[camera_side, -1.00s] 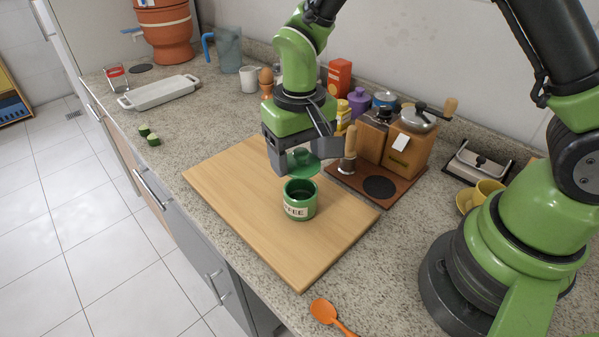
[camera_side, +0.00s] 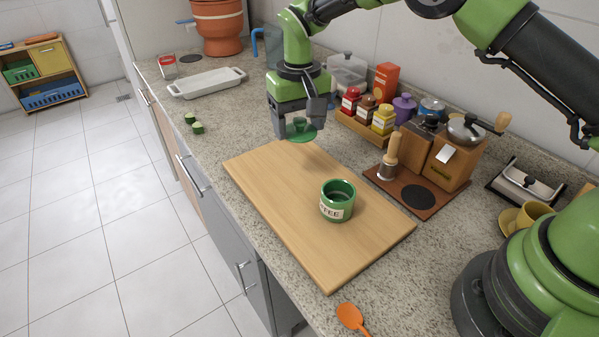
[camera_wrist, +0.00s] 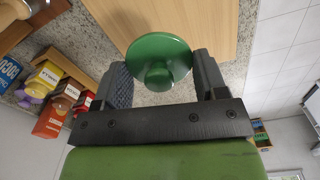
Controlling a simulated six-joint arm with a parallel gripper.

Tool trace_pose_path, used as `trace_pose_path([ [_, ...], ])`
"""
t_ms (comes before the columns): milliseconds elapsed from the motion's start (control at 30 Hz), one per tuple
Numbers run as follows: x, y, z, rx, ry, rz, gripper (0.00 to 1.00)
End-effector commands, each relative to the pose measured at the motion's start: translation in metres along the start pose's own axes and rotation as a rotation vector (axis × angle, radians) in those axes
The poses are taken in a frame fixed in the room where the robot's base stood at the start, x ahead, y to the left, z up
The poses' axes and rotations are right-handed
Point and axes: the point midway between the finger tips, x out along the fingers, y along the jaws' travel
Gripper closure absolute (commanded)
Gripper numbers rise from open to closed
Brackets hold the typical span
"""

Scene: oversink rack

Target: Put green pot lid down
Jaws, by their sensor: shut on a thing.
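The green pot lid (camera_side: 303,134) is a round disc with a knob, held by my gripper (camera_side: 298,122) above the far end of the wooden board. In the wrist view the lid (camera_wrist: 160,55) sits between the two fingers of my gripper (camera_wrist: 158,75), which are shut on its knob. The open green coffee pot (camera_side: 337,203) stands upright on the wooden board (camera_side: 290,205), to the right of and nearer than my gripper. Its label is partly turned away.
A brown coffee station (camera_side: 412,195) with a grinder (camera_side: 452,150) stands right of the board. Several spice jars (camera_side: 383,118) stand behind it. A white tray (camera_side: 207,84) lies at the far left, with green pieces (camera_side: 197,127) near the counter edge. An orange spoon (camera_side: 350,316) lies in front.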

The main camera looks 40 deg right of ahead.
Motion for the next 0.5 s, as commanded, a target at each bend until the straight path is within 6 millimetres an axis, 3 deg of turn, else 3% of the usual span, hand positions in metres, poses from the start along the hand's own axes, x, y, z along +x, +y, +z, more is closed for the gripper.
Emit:
trace_pose_path([
  [200,0.042,0.0,-0.001,-0.001,-0.003,0.002,0.57],
  [500,0.079,0.0,-0.001,0.0,-0.001,0.001,0.57],
])
